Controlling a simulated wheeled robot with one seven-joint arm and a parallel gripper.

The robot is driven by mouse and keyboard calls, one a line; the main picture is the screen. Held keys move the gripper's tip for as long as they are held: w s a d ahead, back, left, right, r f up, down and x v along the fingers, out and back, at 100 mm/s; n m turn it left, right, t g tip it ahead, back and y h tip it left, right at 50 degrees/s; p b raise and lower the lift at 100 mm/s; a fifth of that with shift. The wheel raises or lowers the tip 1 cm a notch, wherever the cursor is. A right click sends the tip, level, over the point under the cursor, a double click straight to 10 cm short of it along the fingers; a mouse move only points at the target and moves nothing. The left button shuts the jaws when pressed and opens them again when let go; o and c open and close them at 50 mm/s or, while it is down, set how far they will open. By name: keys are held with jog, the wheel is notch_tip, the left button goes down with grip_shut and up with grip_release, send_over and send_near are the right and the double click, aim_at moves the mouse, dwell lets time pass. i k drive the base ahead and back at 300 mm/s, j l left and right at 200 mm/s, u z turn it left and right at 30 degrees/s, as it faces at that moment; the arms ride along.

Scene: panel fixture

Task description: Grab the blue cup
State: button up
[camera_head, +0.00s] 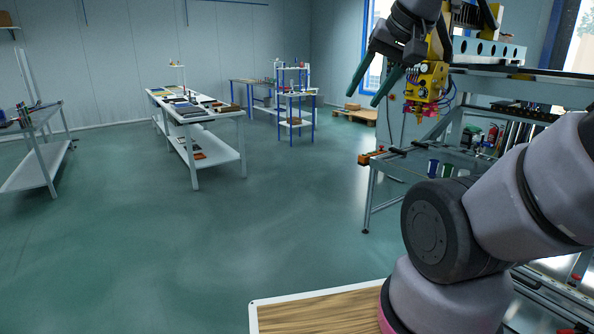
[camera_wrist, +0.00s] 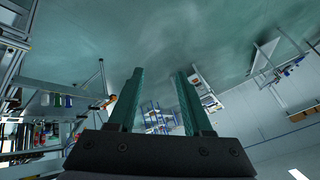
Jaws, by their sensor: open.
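A small dark blue cup (camera_head: 433,168) appears to stand on the grey metal table on the right in the head view, beside a green cup (camera_head: 447,171). My arm partly covers that area. In the wrist view small coloured cylinders, one of them blue (camera_wrist: 45,100), show at the left edge, too small to tell apart surely. My gripper (camera_head: 363,99) is raised at the upper right of the head view, above and to the left of the cups and well apart from them. Its two green fingers are spread and empty, as the wrist view (camera_wrist: 159,74) also shows.
A yellow machine head (camera_head: 427,82) hangs close to the right of my gripper. The grey metal table (camera_head: 405,160) has a fixture above it. A white table (camera_head: 215,158) with flat items stands farther left. The green floor (camera_head: 270,225) between is clear.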

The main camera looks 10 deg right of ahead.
aim_at(433, 165)
jog(key=i+l+z, duration=0.2)
jog(key=i+z, duration=0.15)
jog(key=i, duration=0.4)
jog(key=i+z, duration=0.35)
jog(key=i, duration=0.35)
jog(key=i+j+z, duration=0.25)
jog(key=i+z, duration=0.15)
jog(key=i, duration=0.35)
jog(key=i+l, duration=0.15)
jog(key=i, duration=0.35)
jog(key=i+l, duration=0.1)
jog(key=i, duration=0.35)
